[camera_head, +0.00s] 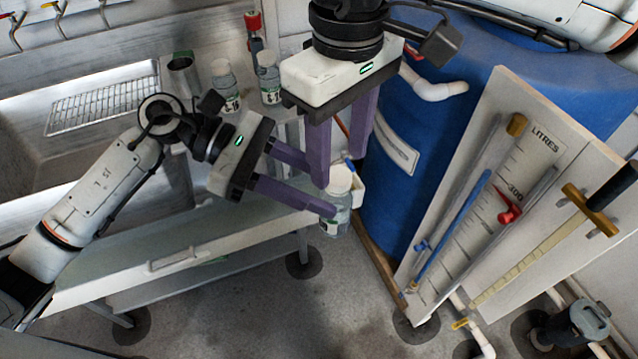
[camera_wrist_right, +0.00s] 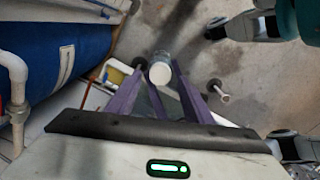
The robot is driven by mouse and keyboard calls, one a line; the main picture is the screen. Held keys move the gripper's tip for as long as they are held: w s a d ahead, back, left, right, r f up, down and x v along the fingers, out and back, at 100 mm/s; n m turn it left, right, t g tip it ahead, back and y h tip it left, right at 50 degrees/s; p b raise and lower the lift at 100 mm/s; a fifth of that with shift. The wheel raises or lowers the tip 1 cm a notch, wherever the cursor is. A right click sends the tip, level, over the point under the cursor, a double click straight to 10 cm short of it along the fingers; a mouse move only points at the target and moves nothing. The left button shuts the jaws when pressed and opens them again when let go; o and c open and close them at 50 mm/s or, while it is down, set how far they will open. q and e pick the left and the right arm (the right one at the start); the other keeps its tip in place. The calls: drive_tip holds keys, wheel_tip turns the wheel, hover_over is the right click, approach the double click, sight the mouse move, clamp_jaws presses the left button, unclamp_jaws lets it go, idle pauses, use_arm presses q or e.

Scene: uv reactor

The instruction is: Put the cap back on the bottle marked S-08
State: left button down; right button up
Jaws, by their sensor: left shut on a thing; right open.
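A clear bottle (camera_head: 333,222) with a white cap (camera_head: 341,178) at its top is held beyond the front of the bench in the head view. Its label is partly hidden and unreadable here, so I cannot confirm S-08. My left gripper (camera_head: 324,192) is shut on the bottle from the left. My right gripper (camera_head: 340,170) points down from above, open, its purple fingers at either side of the cap. In the right wrist view the white cap (camera_wrist_right: 160,73) shows between the fingers. I cannot tell whether the cap is fully seated.
A wire rack (camera_head: 100,106) lies at the sink. A blue drum (camera_head: 393,205) and a LITRES gauge board (camera_head: 535,185) crowd the right.

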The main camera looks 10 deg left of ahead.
sight(336, 204)
drive_tip(key=shift+f, duration=1.35)
drive_tip(key=shift+c, duration=0.5)
